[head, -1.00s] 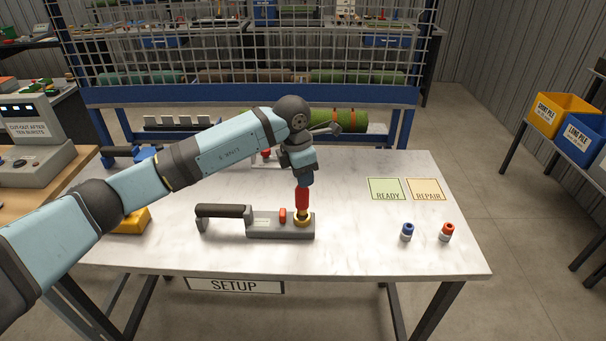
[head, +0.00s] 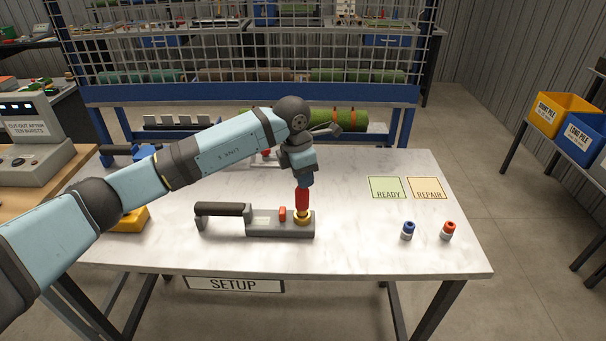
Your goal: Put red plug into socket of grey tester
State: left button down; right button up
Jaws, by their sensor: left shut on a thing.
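The grey tester (head: 265,228) lies on the white table, with a dark handle at its left and a brass ring socket (head: 302,217) near its right end. A small red switch stands beside the socket. The red plug (head: 302,198) is upright, its lower end at the brass socket. How deep it sits cannot be told. My left gripper (head: 302,182) points straight down and is shut on the top of the red plug. Its fingers are small and partly hidden by the wrist. My right gripper is out of view.
A blue-capped piece (head: 408,231) and a red-capped piece (head: 448,231) stand at the table's front right. Green READY (head: 387,188) and orange REPAIR (head: 427,188) cards lie behind them. A yellow object (head: 131,220) is partly behind my left arm. A green turf roll (head: 345,121) lies beyond the table.

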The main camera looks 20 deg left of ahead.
pick_arm(q)
jog(key=shift+f+b, duration=0.8)
jog(key=shift+f, duration=0.35)
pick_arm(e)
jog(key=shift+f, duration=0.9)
pick_arm(q)
jog(key=c, duration=0.9)
grip_release()
jog(key=shift+o, duration=0.2)
jog(key=shift+a+r, duration=0.1)
jog(key=shift+r, duration=0.6)
notch_tip(320, 180, up, 12)
jog(key=s+a, duration=0.1)
jog(key=shift+s+a+r+b, duration=0.15)
jog(key=shift+a+b, duration=0.05)
jog(key=shift+b, duration=0.1)
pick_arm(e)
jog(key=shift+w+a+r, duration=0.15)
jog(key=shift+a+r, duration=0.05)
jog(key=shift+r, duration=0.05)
